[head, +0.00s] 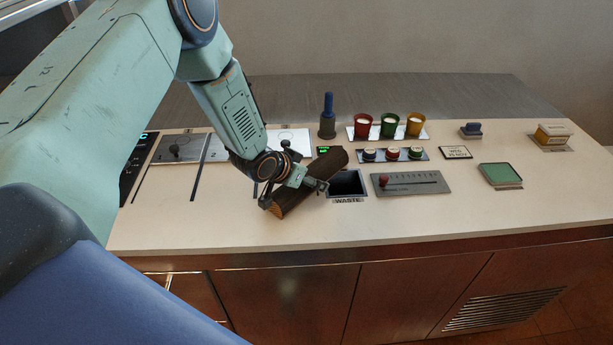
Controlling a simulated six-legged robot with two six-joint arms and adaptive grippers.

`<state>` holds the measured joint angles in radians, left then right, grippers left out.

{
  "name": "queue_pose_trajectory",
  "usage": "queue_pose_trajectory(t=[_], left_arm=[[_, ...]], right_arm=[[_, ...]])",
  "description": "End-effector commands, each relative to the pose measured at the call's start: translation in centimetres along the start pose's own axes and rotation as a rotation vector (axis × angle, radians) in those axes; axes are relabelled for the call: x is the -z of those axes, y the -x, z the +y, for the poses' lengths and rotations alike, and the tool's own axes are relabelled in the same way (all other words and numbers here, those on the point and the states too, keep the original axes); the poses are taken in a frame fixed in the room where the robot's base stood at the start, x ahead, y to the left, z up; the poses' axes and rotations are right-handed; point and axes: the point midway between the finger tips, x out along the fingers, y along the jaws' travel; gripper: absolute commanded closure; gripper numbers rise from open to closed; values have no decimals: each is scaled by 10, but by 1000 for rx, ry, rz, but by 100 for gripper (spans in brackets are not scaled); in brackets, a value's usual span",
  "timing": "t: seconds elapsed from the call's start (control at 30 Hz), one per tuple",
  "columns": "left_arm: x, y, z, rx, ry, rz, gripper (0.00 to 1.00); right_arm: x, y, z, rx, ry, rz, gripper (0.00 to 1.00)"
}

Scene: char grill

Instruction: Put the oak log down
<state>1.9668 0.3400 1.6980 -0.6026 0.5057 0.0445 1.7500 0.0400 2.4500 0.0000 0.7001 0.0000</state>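The oak log (330,168) is a dark brown piece with a paler cut end, lying slantwise over the counter just left of the waste opening. My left gripper (294,193) is at the log's near left part, with its fingers around it, and looks shut on it. Part of the log is hidden behind the gripper. I cannot tell whether the log touches the counter (420,218) or is slightly above it. My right gripper is not in view.
The square waste opening (347,183) is right beside the log. A slider panel (411,184), a green pad (500,175) and red, green and amber cups (389,125) stand to the right. A dark blue-handled tool (327,117) stands behind. The counter's front strip is clear.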

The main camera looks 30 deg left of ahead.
Motion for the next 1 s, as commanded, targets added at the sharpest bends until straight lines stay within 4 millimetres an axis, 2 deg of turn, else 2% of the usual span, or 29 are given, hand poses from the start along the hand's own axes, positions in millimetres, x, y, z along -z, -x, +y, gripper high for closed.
queue_pose_trajectory(t=[0.17,0.5,0.7,0.87,1.0], left_arm=[[2,12,-1,1,3,1,19],[4,78,-1,1,8,3,19],[3,108,-1,1,6,2,19],[2,119,0,0,2,1,19],[0,119,0,14,-4,6,11]], right_arm=[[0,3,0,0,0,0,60],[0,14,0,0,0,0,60],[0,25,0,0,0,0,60],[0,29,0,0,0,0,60],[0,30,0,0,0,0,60]])
